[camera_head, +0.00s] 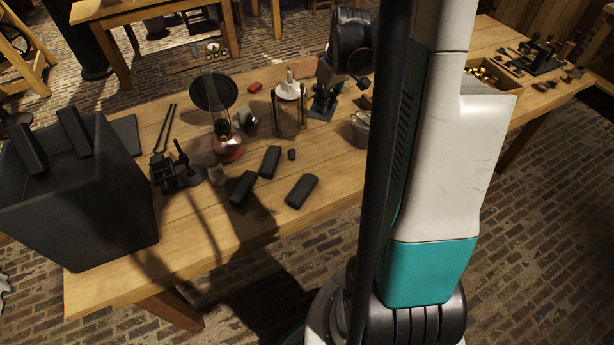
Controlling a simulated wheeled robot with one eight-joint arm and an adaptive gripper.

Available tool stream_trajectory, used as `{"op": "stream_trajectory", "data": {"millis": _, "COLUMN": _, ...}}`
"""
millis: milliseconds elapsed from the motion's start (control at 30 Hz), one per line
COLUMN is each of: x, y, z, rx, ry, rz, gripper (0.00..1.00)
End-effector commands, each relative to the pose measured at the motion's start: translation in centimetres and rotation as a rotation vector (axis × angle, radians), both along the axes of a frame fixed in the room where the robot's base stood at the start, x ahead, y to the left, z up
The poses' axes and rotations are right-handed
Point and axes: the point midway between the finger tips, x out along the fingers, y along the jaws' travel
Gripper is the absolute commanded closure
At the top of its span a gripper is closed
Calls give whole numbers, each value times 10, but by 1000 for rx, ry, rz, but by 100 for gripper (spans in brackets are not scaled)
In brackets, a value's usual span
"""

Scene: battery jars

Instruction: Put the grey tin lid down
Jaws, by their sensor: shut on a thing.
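My gripper is not in view, and neither is anything it may hold. I cannot make out a grey tin lid with certainty. A grey metal vessel (360,128) stands on the wooden table, partly hidden behind my arm. A dark round disc (213,92) stands near the table's far side, behind a glass piece with a red base (228,149). My white and teal arm fills the right middle of the picture and hides part of the table.
The wooden table (110,292) has a big black box (110,205) at its left end. Several black blocks (301,191) lie near the front. A jar (289,108) and a black apparatus (349,40) stand behind. The front edge between box and blocks is bare.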

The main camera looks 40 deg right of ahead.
Motion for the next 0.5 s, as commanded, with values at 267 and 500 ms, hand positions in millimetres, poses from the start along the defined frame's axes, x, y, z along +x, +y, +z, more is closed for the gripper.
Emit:
{"op": "stream_trajectory", "data": {"millis": 267, "x": -2, "y": -5, "z": -47, "rx": 1, "ry": -2, "rz": 5, "gripper": 100}}
{"op": "stream_trajectory", "data": {"millis": 500, "x": -1, "y": -5, "z": -106, "rx": 0, "ry": -2, "rz": 5, "gripper": 100}}
